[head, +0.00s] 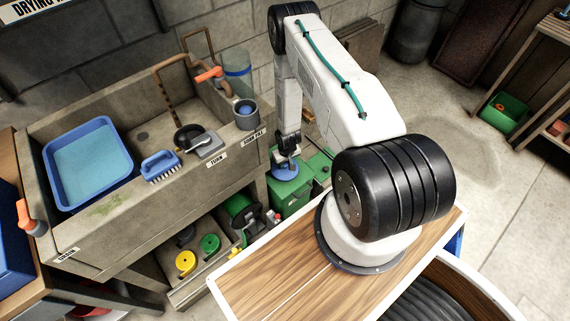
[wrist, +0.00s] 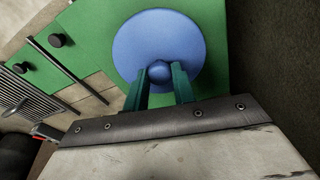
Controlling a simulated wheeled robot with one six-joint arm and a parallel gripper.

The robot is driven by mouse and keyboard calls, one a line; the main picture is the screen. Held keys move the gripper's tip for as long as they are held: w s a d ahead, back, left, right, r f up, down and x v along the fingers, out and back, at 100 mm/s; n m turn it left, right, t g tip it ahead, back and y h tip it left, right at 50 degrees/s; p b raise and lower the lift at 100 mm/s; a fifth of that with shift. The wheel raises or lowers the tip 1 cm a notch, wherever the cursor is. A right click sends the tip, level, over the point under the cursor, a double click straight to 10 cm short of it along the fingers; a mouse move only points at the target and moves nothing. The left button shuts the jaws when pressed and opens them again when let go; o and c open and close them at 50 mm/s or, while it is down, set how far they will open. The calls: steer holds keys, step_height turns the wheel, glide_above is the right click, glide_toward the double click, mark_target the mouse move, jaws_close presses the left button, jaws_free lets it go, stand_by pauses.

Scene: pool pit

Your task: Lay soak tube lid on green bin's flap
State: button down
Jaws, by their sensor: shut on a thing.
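The soak tube lid is a round blue disc (wrist: 150,40) with a small knob at its middle. My gripper (wrist: 160,78) is shut on the knob, one teal finger on each side. In the head view the lid (head: 286,174) hangs flat under my gripper (head: 287,157), over the green bin (head: 291,194). In the wrist view the bin's green flap (wrist: 212,82) lies behind the lid and shows around it. I cannot tell whether the lid touches the flap. The lid hides part of the flap.
A stone sink (head: 110,215) with a blue basin (head: 85,162), a blue brush (head: 161,166) and a grey cup (head: 246,114) stands left of the bin. A clear tube (head: 238,73) stands behind. Yellow and green reels (head: 209,245) sit on the low shelf.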

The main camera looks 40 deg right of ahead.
steer(key=shift+f, duration=0.5)
steer(key=c, duration=1.1)
jaws_free()
steer(key=shift+f, duration=0.1)
steer(key=shift+c, duration=0.2)
